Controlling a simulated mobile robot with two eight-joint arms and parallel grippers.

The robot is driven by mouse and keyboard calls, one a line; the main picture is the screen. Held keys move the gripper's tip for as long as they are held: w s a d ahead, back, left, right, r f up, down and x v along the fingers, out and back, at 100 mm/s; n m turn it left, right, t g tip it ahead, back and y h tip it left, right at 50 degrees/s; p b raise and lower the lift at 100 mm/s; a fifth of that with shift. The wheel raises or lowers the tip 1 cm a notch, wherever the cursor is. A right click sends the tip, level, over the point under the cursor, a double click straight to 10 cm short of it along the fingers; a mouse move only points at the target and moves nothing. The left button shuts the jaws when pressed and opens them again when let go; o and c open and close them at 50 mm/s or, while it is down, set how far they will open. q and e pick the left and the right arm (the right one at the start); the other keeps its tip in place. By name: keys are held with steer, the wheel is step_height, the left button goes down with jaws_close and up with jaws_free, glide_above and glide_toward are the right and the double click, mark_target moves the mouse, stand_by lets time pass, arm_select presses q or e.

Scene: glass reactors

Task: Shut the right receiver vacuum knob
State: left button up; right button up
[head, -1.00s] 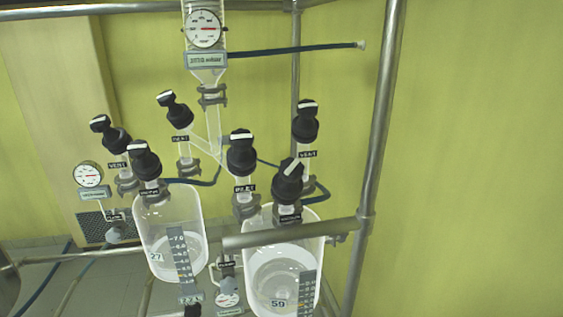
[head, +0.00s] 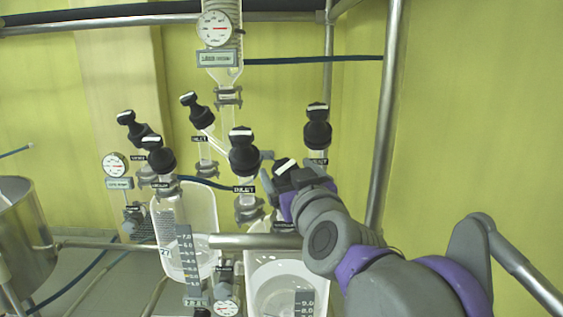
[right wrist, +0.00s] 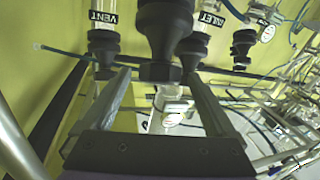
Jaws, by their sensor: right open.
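The right receiver vacuum knob (head: 284,166) is black with a white bar on top, slanted from lower left to upper right in the head view. It stands above the right glass receiver (head: 262,270); its lower part and label are hidden by my right gripper (head: 290,187). In the right wrist view, a large black knob (right wrist: 164,28) stands between and beyond the fingertips of my open right gripper (right wrist: 158,76). I cannot tell whether either finger touches it. My left gripper is not in view.
The black inlet knob (head: 243,155) stands close left of the gripper, and the vent knob (head: 317,132) just behind it to the right. A horizontal steel rail (head: 250,241) crosses in front of the receivers. A steel post (head: 385,140) rises at the right.

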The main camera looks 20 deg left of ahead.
mark_target(281, 163)
steer(key=shift+x, duration=2.4)
steer(key=shift+s, duration=0.1)
steer(key=c, duration=1.4)
